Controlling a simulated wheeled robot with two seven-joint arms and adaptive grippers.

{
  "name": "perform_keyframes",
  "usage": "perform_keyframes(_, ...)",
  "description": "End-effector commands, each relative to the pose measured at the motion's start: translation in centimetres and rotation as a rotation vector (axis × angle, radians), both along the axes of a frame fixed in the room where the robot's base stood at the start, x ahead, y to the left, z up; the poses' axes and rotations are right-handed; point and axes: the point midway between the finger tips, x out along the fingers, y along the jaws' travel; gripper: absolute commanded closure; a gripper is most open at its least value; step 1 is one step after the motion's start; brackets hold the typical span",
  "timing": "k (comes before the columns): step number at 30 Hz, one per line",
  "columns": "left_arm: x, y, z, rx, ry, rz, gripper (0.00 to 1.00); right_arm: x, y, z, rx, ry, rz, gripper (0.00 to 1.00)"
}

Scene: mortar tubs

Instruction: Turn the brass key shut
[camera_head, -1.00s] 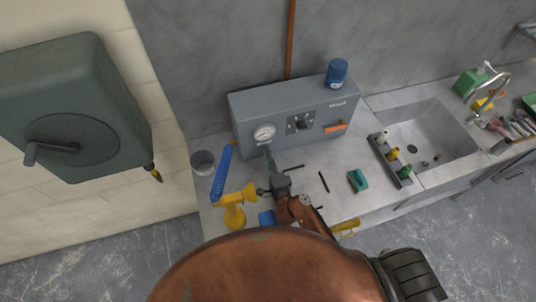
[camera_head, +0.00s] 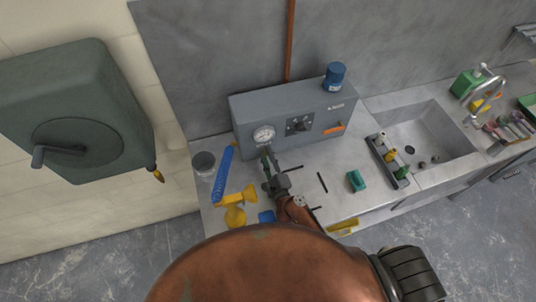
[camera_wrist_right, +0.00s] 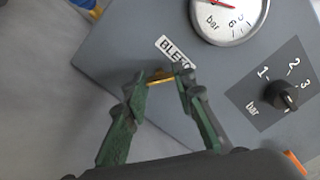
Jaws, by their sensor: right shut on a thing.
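The brass key (camera_wrist_right: 160,77) is a small golden sliver between my right fingertips in the right wrist view, on the face of the grey box (camera_wrist_right: 130,40). It lies beside the partly covered BLEED label (camera_wrist_right: 175,50). My right gripper (camera_wrist_right: 161,80) has green fingers, closed on the key with one finger on each side. In the head view the right gripper (camera_head: 265,152) reaches the lower left front of the box (camera_head: 290,105), below the gauge (camera_head: 264,134); the key is hidden there. My left gripper is not in view.
A pressure knob (camera_wrist_right: 285,96) sits right of the fingers. A grey cup (camera_head: 203,164), a blue strip (camera_head: 222,172) and a yellow item (camera_head: 236,200) lie left of my arm. A teal block (camera_head: 356,180) and a bottle rack (camera_head: 388,160) stand right, before the sink (camera_head: 425,135).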

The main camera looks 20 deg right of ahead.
Motion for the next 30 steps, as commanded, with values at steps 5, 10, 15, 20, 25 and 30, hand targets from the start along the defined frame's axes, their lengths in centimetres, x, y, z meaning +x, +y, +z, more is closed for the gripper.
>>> perform_keyframes(5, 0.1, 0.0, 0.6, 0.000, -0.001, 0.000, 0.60, 0.0, 0.0, 0.1, 0.168, 0.006, -0.001, 1.00)
perform_keyframes(10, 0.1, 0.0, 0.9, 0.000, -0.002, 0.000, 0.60, 0.0, 0.0, 0.1, 0.329, 0.011, 0.000, 1.00)
perform_keyframes(15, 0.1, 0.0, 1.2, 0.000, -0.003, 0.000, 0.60, 0.0, 0.0, 0.0, 0.490, 0.017, -0.001, 1.00)
perform_keyframes(20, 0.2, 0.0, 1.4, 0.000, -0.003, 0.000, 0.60, 0.0, 0.0, 0.0, 0.641, 0.023, 0.000, 1.00)
perform_keyframes(25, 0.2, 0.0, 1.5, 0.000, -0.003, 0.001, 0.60, 0.0, 0.1, 0.0, 0.782, 0.027, 0.000, 1.00)
perform_keyframes(30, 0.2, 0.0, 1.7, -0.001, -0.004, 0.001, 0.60, 0.0, 0.0, 0.0, 0.894, 0.030, -0.001, 1.00)
